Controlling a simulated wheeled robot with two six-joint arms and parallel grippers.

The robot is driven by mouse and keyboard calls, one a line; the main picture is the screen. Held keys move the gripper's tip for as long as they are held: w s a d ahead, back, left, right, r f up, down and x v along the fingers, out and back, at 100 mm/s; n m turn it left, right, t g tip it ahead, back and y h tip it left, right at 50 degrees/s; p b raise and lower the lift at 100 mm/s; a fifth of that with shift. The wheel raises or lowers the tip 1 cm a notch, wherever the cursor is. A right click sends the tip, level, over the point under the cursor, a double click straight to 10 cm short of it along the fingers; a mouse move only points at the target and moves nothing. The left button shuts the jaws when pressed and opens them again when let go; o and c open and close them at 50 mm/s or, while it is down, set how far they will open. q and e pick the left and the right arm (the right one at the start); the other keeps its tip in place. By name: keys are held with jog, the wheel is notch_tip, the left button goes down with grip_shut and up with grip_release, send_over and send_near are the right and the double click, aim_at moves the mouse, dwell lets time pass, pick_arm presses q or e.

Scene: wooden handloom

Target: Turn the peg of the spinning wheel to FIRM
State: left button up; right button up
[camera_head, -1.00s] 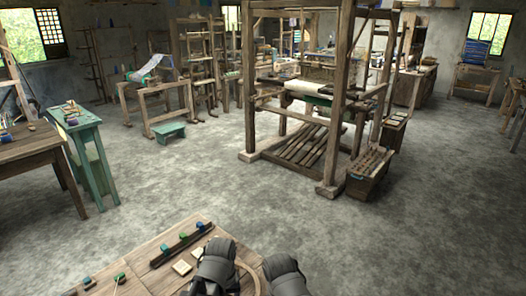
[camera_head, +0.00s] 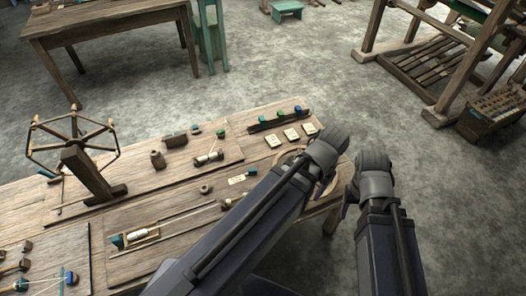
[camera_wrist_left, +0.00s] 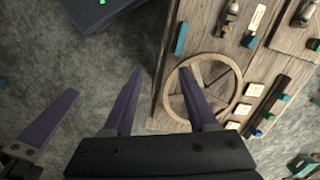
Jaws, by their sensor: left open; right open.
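A wooden spoked wheel, likely the spinning wheel, shows in the left wrist view (camera_wrist_left: 169,101) near the table edge. In the head view my left arm covers much of it. I cannot make out which part is the peg. Cream cards (camera_head: 274,141) lie by the wheel; their marks are too small to read. They also show in the left wrist view (camera_wrist_left: 254,90). My left gripper (camera_wrist_left: 161,71) is open and empty, with one finger over the wheel's rim in the picture. My right gripper (camera_head: 346,203) is open beside it, off the table's right edge.
The wooden worktable (camera_head: 50,262) carries a yarn winder (camera_head: 75,158) and several small tools. A dark rack with coloured blocks (camera_head: 279,119) stands behind the cards. Another table (camera_head: 100,20) is at the back left, a loom (camera_head: 440,60) at the back right. Open floor lies between.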

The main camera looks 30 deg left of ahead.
pick_arm(q)
jog(key=w+a+f+m+b, duration=0.3)
jog(key=w+a+f+b, duration=0.5)
jog(key=w+a+f, duration=0.3)
jog(key=m+h+b, duration=0.1)
jog(key=m+b, duration=0.2)
jog(key=b, duration=0.5)
send_over(252, 169)
notch_tip(252, 169, down, 7)
jog(key=shift+d, duration=0.1)
notch_tip(252, 169, down, 8)
jog(key=b, duration=0.7)
jog(key=shift+r, duration=0.1)
pick_arm(e)
notch_tip(252, 169, down, 26)
jog(key=shift+w+d+r, duration=0.15)
jog(key=shift+r, duration=0.05)
pick_arm(q)
jog(key=shift+c, duration=0.3)
grip_shut()
